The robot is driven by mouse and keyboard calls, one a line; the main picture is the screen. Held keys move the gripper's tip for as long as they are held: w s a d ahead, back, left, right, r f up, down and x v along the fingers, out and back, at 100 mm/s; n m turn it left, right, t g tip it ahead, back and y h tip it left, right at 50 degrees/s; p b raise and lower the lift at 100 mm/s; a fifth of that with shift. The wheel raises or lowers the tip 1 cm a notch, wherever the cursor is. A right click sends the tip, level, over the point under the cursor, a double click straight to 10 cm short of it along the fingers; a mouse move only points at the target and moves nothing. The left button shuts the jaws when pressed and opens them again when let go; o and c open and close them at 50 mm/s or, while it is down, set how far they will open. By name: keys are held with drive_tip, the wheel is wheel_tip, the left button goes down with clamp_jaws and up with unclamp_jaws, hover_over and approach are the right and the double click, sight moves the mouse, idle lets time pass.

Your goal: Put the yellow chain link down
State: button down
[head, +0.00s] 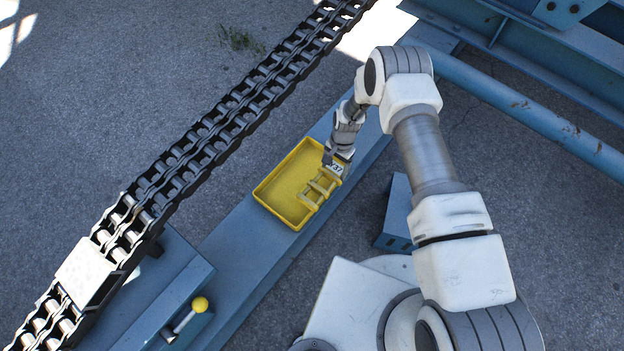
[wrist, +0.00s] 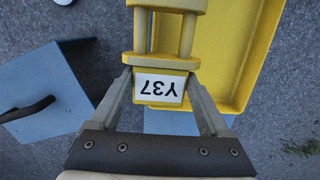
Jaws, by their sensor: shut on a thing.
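The yellow chain link (head: 319,187) is at the right side of the yellow tray (head: 264,187), over its right rim in the head view. My gripper (head: 335,163) is shut on the link's end, which carries a white label. In the wrist view my gripper (wrist: 161,88) has a finger on each side of the labelled end of the chain link (wrist: 165,62), and the label reads Y37 upside down. The yellow tray (wrist: 245,75) lies to the right there. I cannot tell whether the link touches the tray.
The tray sits on a blue beam (head: 235,243). A large dark roller chain (head: 215,135) runs diagonally at the left. A yellow-knobbed lever (head: 199,304) stands at the lower left. A blue block (head: 397,210) is right of the beam. A blue pipe (head: 540,112) crosses the upper right.

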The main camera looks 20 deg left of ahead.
drive_tip(key=a+f, duration=0.1)
drive_tip(key=a, duration=0.1)
drive_tip(key=s+a+f+b, duration=0.1)
drive_tip(key=a, duration=0.1)
drive_tip(key=s+a+f+b, duration=0.1)
drive_tip(key=a+f, duration=0.1)
drive_tip(key=shift+f+b, duration=0.75)
drive_tip(key=shift+f, duration=1.1)
drive_tip(key=shift+f+b, duration=0.25)
drive_tip(key=shift+b, duration=0.05)
unclamp_jaws()
drive_tip(key=shift+r, duration=0.1)
wheel_tip(320, 180, up, 12)
drive_tip(key=w+p, duration=0.1)
drive_tip(key=p, duration=0.3)
drive_tip(key=shift+w+d, duration=0.2)
drive_tip(key=shift+w, duration=0.15)
drive_tip(key=shift+r, duration=0.1)
